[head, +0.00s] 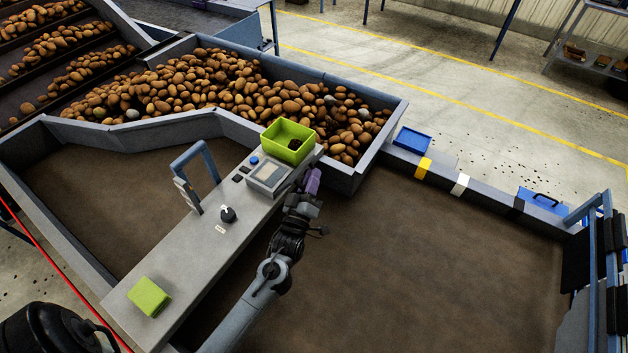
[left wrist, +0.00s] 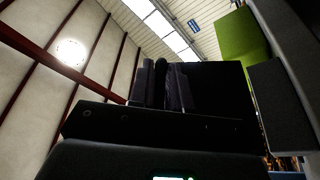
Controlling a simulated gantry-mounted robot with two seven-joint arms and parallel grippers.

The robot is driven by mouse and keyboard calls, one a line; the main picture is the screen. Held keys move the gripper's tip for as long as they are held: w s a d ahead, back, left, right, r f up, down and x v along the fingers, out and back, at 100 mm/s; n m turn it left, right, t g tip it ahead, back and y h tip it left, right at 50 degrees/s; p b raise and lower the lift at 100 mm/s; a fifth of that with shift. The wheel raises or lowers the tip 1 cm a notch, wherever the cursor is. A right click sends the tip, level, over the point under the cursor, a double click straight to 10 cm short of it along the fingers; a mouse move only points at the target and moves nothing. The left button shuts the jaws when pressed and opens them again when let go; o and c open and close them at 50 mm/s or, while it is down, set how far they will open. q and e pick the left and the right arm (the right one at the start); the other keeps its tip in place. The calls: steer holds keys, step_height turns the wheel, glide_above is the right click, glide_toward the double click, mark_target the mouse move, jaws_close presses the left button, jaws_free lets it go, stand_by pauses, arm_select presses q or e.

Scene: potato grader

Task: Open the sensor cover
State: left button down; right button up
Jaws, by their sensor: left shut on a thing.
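A grey box with a pale, window-like top (head: 268,175) sits on the long grey panel beside the green bin; it looks like the sensor unit. My left gripper (head: 312,181) is at the right edge of the panel, just right of this box. Purple shows at its tips. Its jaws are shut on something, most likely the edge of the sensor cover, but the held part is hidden. In the left wrist view the dark fingers (left wrist: 163,85) stand close together, and what lies between them is too dark to make out. My right gripper is not in view.
A green bin (head: 288,139) stands close behind my left gripper. A blue-grey handle (head: 196,166), a black knob (head: 228,214) and a green block (head: 150,297) are on the panel. Potatoes (head: 200,85) fill the trough behind. The brown belt at right (head: 440,250) is clear.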

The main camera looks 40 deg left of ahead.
arm_select(q)
steer(key=shift+s+a+r, duration=0.1)
steer(key=shift+a+r, duration=0.3)
steer(key=shift+r, duration=0.3)
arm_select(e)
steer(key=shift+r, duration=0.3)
arm_select(q)
steer(key=c, duration=1.5)
jaws_free()
steer(key=o, duration=0.3)
steer(key=shift+a, duration=0.1)
steer(key=shift+o, duration=0.2)
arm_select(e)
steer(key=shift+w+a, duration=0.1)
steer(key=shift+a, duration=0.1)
arm_select(q)
steer(key=shift+f, duration=0.1)
steer(key=shift+s+d+f, duration=0.25)
steer(key=shift+s, duration=0.1)
steer(key=b+v, duration=0.3)
steer(key=v, duration=0.6)
steer(key=shift+s+d, duration=0.2)
steer(key=shift+s, duration=0.15)
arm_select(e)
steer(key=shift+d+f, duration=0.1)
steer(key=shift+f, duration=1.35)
